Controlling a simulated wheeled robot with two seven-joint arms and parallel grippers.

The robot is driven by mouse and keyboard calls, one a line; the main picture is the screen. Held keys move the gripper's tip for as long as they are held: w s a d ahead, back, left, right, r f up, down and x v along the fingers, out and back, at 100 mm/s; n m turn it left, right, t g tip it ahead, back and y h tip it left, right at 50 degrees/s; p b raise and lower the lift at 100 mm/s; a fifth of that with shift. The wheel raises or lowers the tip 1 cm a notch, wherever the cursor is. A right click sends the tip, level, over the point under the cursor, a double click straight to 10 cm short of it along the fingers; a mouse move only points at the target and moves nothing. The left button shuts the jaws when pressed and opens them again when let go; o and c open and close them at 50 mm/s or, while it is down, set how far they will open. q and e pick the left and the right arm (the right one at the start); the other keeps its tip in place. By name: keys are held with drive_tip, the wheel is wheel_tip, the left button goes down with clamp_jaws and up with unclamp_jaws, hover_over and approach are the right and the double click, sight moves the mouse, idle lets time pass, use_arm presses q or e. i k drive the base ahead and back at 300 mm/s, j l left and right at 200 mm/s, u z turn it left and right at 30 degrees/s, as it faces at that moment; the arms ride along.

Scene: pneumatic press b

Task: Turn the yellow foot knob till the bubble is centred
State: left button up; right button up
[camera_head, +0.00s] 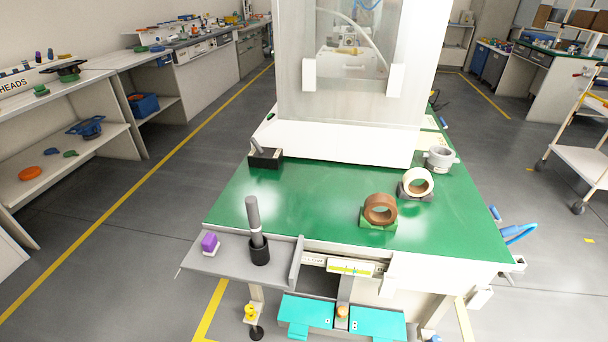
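The yellow foot knob (250,311) sits low at the front left of the bench, on a pale leg above a round black foot pad (256,332). A level with a yellow-green vial (350,268) is at the bench's front edge, right of the grey side shelf. The bubble is too small to place for certain. Neither of my grippers is in view.
The green bench top (300,200) carries a brown roll (380,209), a cream roll (418,181) and a black box (265,158). Teal pedals (310,312) stand right of the knob.

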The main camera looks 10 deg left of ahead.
sight(250, 309)
drive_tip(key=u, duration=0.85)
drive_tip(key=l+z, duration=0.15)
drive_tip(key=z, duration=0.85)
drive_tip(key=j+u, duration=0.1)
drive_tip(key=u, duration=0.25)
drive_tip(key=i+u, duration=0.1)
drive_tip(key=u, duration=0.2)
drive_tip(key=j+u, duration=0.1)
drive_tip(key=u, duration=0.25)
drive_tip(key=k+j, duration=0.1)
drive_tip(key=k, duration=0.2)
drive_tip(key=k+j+u, duration=0.15)
drive_tip(key=k, duration=0.15)
drive_tip(key=i, duration=0.3)
